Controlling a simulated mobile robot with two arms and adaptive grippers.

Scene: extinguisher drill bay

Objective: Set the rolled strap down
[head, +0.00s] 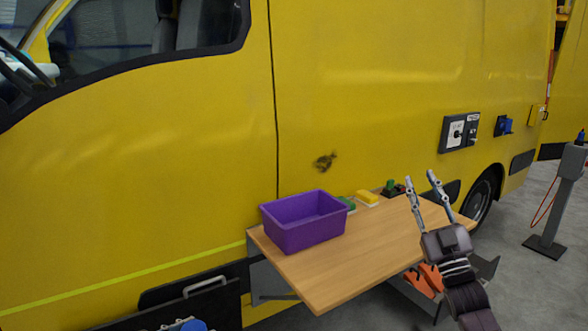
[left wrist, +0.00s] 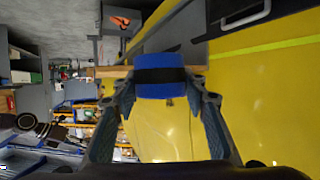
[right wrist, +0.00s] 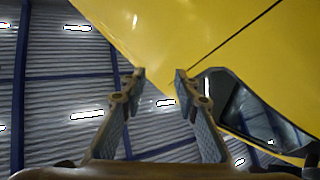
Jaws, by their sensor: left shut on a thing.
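The rolled strap (left wrist: 160,76) is a blue roll with a black band around its middle. My left gripper (left wrist: 160,92) is shut on it, one finger at each side. In the head view only the top of the blue strap (head: 193,325) shows at the bottom edge, left of and nearer than the wooden shelf (head: 345,268). My right gripper (head: 423,182) is open and empty over the shelf's right end. In the right wrist view its fingers (right wrist: 157,73) stand apart with nothing between them.
A purple bin (head: 300,232) stands on the shelf's left part. Yellow and green small items (head: 367,198) lie along its back edge. The shelf's front middle is bare. The yellow van side (head: 150,180) rises behind. An orange object (head: 428,280) shows below the shelf.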

